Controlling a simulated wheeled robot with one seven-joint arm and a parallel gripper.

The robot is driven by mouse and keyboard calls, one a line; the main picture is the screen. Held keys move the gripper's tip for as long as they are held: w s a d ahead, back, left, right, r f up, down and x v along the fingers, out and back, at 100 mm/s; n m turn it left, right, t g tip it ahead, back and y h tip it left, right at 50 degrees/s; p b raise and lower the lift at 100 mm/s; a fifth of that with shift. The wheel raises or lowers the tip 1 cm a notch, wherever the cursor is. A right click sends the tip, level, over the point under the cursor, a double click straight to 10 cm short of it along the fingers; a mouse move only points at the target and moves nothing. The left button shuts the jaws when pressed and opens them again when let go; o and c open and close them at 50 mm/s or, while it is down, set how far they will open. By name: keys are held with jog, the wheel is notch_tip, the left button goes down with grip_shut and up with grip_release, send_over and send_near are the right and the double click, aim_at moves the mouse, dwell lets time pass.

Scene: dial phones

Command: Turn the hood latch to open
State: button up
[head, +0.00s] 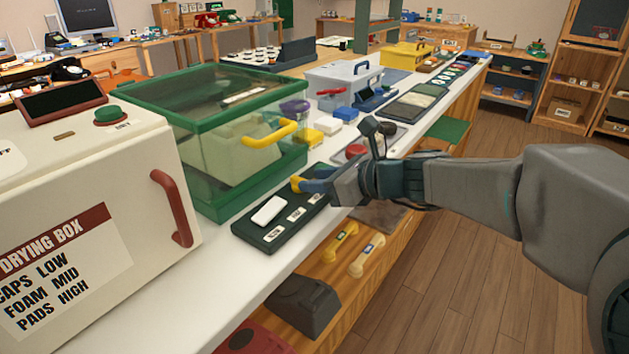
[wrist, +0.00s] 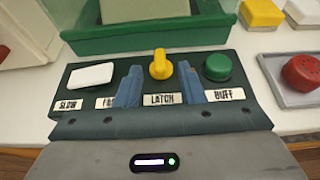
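The hood (head: 215,120) is a clear box with a green frame and a yellow handle (head: 270,134); its lid looks closed. In front of it lies a dark panel (wrist: 85,73). The yellow latch knob (wrist: 160,65) stands on the panel above the label LATCH, its narrow part pointing toward the hood. It shows partly in the head view (head: 296,184). My gripper (head: 310,183) is low over the panel. In the wrist view its blue fingers are apart, one on each side of the knob, with visible gaps. I cannot tell their exact height against it.
On the panel, a white rocker (wrist: 92,75) is left of the knob and a green button (wrist: 217,66) is right. A red button (wrist: 301,72) sits on a grey plate further right. The drying box (head: 95,215) stands left of the hood. The shelf below holds yellow handsets (head: 340,241).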

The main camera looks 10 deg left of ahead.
jog(key=shift+x, duration=1.45)
grip_shut()
